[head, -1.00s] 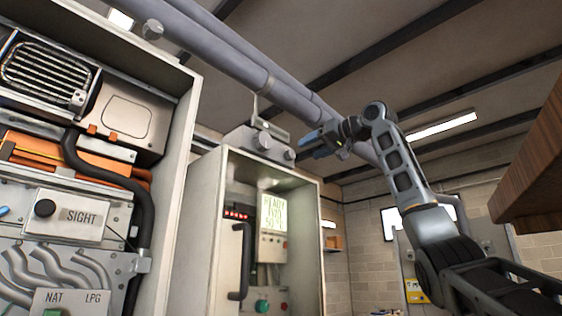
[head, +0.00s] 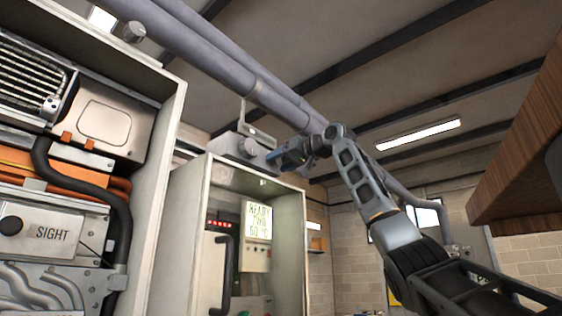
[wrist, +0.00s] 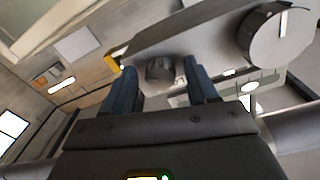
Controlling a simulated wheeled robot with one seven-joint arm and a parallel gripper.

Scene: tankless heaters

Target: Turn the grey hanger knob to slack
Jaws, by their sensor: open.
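A grey bracket box (head: 226,146) sits above the lit heater cabinet, under the pipes, with a round grey knob (head: 248,148) on its front. In the wrist view a large pale round knob (wrist: 275,36) is at upper right. A smaller dark grey knob (wrist: 160,69) shows between my fingers, apart from both; I cannot tell for certain which is the hanger knob. My gripper (head: 277,158) is open and empty, its blue fingers beside the bracket's right end in the head view. The fingers also show in the wrist view (wrist: 158,82). No setting marks are readable.
Long grey pipes (head: 230,70) run just above the bracket. The cabinet (head: 190,215) has a lit display (head: 258,222) and a black handle (head: 221,275). An open heater (head: 60,180) stands at left; a wooden shelf (head: 520,175) overhangs at right.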

